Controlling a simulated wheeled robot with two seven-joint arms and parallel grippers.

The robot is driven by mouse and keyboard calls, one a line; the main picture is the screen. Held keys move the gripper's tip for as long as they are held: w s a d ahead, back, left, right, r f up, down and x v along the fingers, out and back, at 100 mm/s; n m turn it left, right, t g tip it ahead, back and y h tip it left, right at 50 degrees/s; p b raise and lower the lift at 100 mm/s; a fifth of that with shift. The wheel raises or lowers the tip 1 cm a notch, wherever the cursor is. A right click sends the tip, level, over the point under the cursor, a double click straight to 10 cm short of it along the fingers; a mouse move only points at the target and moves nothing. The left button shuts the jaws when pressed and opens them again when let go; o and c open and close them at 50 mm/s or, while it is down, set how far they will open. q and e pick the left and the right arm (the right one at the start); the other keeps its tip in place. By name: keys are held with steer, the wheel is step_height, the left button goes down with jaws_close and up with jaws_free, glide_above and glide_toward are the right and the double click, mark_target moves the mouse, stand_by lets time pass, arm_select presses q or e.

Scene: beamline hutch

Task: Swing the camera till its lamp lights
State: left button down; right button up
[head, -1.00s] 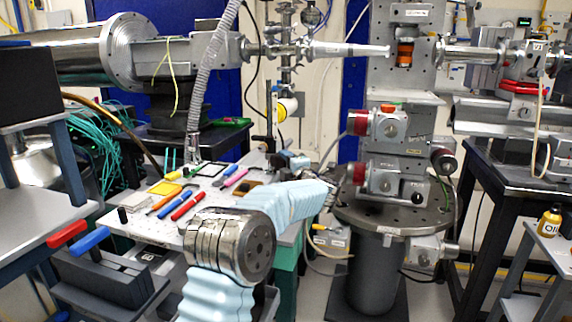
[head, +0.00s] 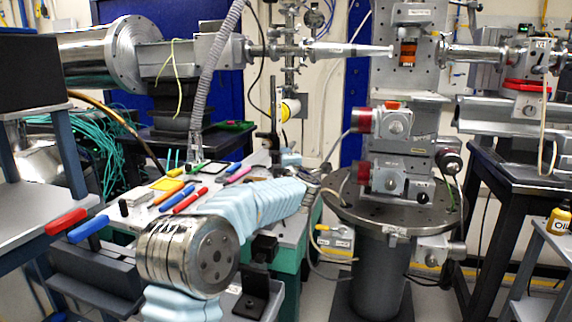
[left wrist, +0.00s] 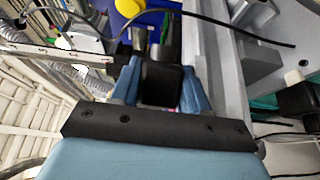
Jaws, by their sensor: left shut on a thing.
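My left gripper (left wrist: 161,76) is shut on a black block-like thing, probably the camera (left wrist: 160,86), in the left wrist view. Its blue-grey fingers press on both sides of it. Darker black parts stand just beyond the fingertips. No lit lamp can be made out on it. In the head view my left arm reaches over the bench toward the sample stand, and its sleeve hides the gripper and most of what it holds. My right gripper is in neither view.
A white bench top (head: 135,222) carries coloured pens, a yellow square and small parts. A round stage table (head: 350,208) on a thick column stands to the right, under stacked stages with red knobs. A beam pipe (head: 350,50) runs above. A black angle bracket (head: 257,290) is near my arm.

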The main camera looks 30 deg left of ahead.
arm_select(q)
steer(key=c, duration=0.6)
jaws_free()
steer(key=shift+c, duration=0.2)
steer(key=b+v, duration=0.2)
steer(key=v, duration=1.2)
steer(key=shift+a, duration=0.1)
steer(key=shift+f, duration=0.1)
